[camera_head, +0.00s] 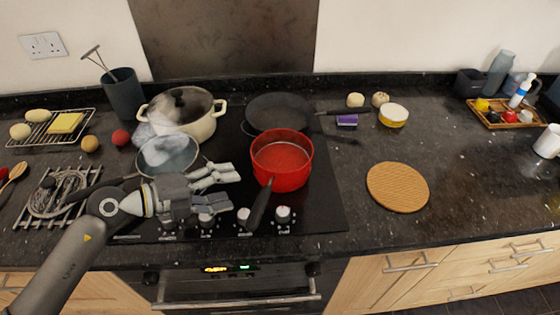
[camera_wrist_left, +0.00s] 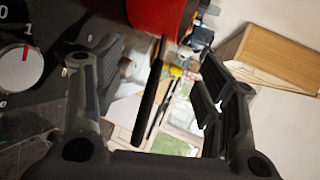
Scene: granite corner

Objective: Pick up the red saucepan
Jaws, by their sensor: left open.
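The red saucepan (camera_head: 295,178) stands upright on the black hob, with its black handle (camera_head: 259,207) pointing toward the front edge. My left gripper (camera_head: 233,187) is open and empty, just left of the handle, with its fingers pointing right. In the left wrist view the red wall of the saucepan (camera_wrist_left: 160,14) shows at the top. Its handle (camera_wrist_left: 149,105) appears in the gap between the two open fingers, and I see no contact. My right gripper is in neither view.
A dark frying pan (camera_head: 280,110) sits behind the saucepan. A cream pot (camera_head: 199,127) and a glass-lidded pan (camera_head: 168,155) stand to the left. Hob knobs (camera_head: 283,214) line the front. A round wicker mat (camera_head: 398,187) lies right, with clear worktop around it.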

